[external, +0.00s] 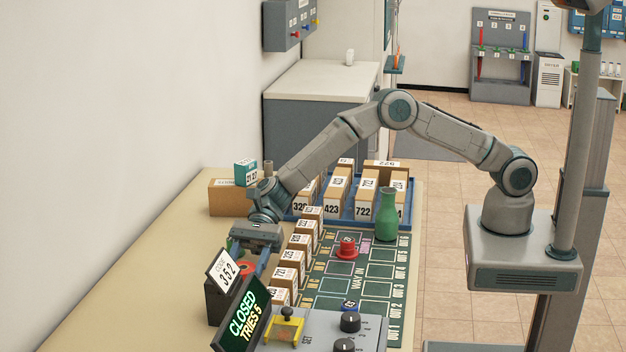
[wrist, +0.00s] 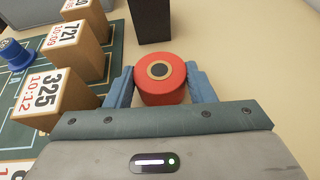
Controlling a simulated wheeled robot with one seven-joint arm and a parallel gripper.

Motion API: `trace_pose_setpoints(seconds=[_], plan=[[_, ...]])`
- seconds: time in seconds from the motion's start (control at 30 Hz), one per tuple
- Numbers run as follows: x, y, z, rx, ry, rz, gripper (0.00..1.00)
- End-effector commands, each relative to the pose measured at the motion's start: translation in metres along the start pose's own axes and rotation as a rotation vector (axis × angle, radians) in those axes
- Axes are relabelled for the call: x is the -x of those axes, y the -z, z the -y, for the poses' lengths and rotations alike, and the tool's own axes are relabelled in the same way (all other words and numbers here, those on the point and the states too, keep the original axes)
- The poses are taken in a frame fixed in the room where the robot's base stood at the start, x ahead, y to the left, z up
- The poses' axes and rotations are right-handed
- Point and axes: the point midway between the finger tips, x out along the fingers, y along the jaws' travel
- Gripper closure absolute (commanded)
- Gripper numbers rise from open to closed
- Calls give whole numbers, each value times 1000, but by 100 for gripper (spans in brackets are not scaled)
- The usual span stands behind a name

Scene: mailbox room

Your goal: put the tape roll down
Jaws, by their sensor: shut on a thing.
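The tape roll is a short red cylinder (wrist: 160,88) with a tan ring and a dark centre on top. It sits upright between the two blue-grey fingers of my gripper (wrist: 160,84), which are shut on its sides. In the external view my gripper (external: 249,262) points down at the left part of the table, behind the code sign. A bit of the red roll (external: 247,268) shows there, partly covered by the fingers and sign. The roll's underside is hidden, so I cannot tell whether it touches the table.
A black stand with the code card 352 (external: 224,272) and the CLOSED screen (external: 247,315) are close in front. A row of numbered boxes (external: 292,260) borders the green board (external: 375,288) on the right. Bare tabletop (external: 150,290) lies to the left.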

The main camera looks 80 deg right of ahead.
Motion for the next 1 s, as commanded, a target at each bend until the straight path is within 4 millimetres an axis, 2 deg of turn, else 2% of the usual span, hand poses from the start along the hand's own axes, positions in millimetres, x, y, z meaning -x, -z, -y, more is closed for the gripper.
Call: trace_pose_setpoints(seconds=[0.1,0.13,0.2,0.57,0.67,1.0], plan=[[-1,4,0,-1,0,0,78],[-1,3,0,0,0,0,45],[-1,2,0,0,0,0,29],[2,-2,0,0,0,0,29],[16,0,2,-1,3,1,29],[87,1,1,0,3,0,29]])
